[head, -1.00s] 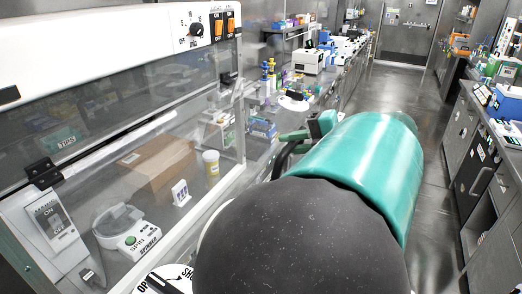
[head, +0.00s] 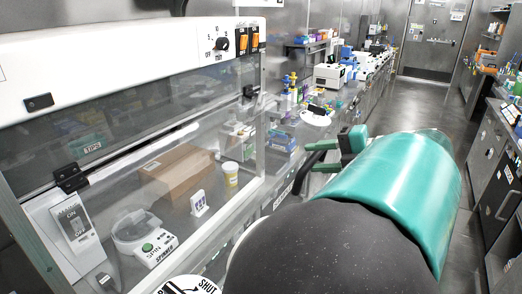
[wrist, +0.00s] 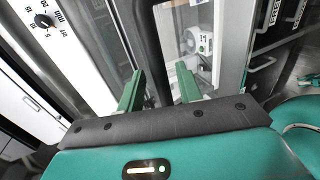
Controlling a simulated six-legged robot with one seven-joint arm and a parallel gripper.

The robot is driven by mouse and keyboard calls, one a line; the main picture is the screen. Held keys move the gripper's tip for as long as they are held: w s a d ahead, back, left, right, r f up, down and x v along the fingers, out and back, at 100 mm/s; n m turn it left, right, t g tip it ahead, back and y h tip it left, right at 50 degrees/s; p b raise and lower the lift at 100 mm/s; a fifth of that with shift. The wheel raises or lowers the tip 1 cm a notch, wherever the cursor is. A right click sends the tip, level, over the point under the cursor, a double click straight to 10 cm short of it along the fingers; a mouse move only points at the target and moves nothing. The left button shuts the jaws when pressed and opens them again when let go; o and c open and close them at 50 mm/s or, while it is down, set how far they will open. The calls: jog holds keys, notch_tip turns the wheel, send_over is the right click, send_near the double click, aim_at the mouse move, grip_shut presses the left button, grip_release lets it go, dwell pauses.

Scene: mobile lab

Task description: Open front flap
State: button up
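The front flap (head: 222,145) is a clear panel on the white cabinet at the left of the head view, with dark hinges (head: 72,178) along its top. It looks closed, its pale frame sloping down toward me. My gripper (head: 337,151) is to the right of the flap, beyond my teal forearm casing. In the wrist view my gripper (wrist: 160,88) has its two green fingers apart. A dark bar (wrist: 148,45) shows in the gap between them. I cannot tell whether the fingers touch it.
Behind the flap are a cardboard box (head: 178,174), a yellow-labelled cup (head: 230,173) and a spinner (head: 143,237). A bench with a white device (head: 328,75) and small items runs back beyond the cabinet. Dark cabinets (head: 500,190) stand at the right. The aisle floor (head: 425,105) is clear.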

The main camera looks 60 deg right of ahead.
jog(key=v, duration=1.2)
jog(key=shift+s, duration=0.2)
